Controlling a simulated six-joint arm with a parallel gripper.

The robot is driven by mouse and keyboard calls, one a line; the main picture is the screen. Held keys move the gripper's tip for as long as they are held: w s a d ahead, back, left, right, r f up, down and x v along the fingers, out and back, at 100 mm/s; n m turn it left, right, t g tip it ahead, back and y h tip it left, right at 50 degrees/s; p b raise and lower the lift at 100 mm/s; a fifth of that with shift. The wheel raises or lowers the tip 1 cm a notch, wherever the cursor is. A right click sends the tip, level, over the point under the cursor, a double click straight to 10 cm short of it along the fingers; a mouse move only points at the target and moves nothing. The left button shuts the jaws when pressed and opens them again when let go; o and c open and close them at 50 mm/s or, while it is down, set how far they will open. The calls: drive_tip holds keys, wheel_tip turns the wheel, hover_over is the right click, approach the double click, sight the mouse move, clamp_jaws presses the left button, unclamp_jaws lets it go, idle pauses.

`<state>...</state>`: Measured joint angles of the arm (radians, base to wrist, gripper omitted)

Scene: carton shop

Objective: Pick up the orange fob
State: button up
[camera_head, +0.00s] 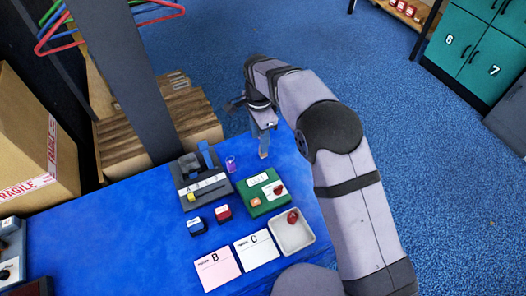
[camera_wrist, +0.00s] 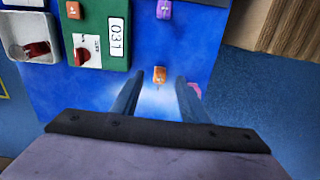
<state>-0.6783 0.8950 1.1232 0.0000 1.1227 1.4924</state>
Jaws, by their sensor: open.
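The small orange fob (camera_wrist: 160,75) lies on the blue table in the wrist view, showing between and just past my fingertips. In the head view an orange-brown patch (camera_head: 263,155) shows right at my fingertips, too small to make out clearly. My gripper (camera_wrist: 157,88) is open, with a finger on each side of the fob and a visible gap to both. In the head view my gripper (camera_head: 262,142) points down at the table's far edge. I cannot tell the height left between fingertips and table.
A green box (camera_head: 263,190) with an orange square stands nearby, beside a white tray (camera_head: 308,240) holding a red item. A purple item (camera_wrist: 163,9) lies near the fob. A pink thing (camera_wrist: 195,88) is partly hidden by the right finger. A grey rack (camera_head: 190,200) stands left.

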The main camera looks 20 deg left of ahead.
drive_tip(key=shift+w+d+f+p, duration=0.1)
drive_tip(key=shift+f+p, duration=0.35)
drive_tip(key=shift+f, duration=1.2)
drive_tip(key=shift+w+f+p, duration=0.1)
drive_tip(key=shift+f+p, duration=0.3)
drive_tip(key=shift+f, duration=1.25)
drive_tip(key=shift+c, duration=0.3)
clamp_jaws()
